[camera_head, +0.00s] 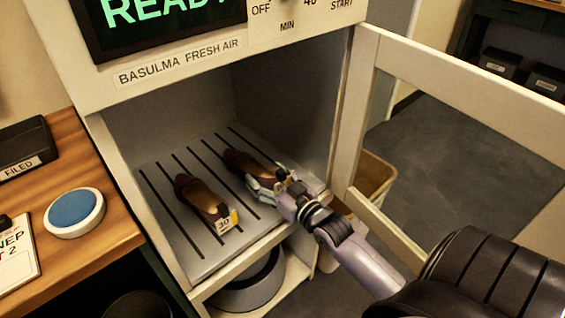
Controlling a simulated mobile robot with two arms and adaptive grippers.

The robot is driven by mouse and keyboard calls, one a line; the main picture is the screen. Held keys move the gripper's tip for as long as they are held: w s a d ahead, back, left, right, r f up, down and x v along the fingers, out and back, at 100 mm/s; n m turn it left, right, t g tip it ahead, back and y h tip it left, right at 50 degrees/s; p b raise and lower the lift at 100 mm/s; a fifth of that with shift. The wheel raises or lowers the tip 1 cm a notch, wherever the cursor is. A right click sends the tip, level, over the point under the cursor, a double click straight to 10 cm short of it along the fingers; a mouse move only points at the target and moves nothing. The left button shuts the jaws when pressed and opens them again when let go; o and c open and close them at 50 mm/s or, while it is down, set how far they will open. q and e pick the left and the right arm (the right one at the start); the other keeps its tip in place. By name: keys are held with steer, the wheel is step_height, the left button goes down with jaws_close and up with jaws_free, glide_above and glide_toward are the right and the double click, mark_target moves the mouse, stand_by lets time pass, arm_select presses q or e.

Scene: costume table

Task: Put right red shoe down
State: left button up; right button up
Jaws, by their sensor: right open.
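Two dark red-brown shoes sit on the slatted grey shelf (212,258) inside an open white cabinet. The left shoe (198,194) has a tag with a number at its near end. The right shoe (243,160) lies beside it, its near part partly hidden by my right gripper. My right gripper (262,185) is open, with its fingers at the near end of the right shoe. I cannot tell whether they touch it. My left gripper is not in view.
The cabinet door (364,130) stands open on the right, close to my right arm. A wooden counter (115,222) on the left holds a blue round button (75,208). A round grey container (250,290) is below the shelf.

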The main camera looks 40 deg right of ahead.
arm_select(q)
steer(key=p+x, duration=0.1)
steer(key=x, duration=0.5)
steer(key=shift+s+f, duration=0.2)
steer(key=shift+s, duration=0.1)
arm_select(e)
steer(key=s+r, duration=0.1)
steer(key=s, duration=1)
steer(key=shift+s+d+r, duration=0.25)
steer(key=shift+s+d, duration=0.15)
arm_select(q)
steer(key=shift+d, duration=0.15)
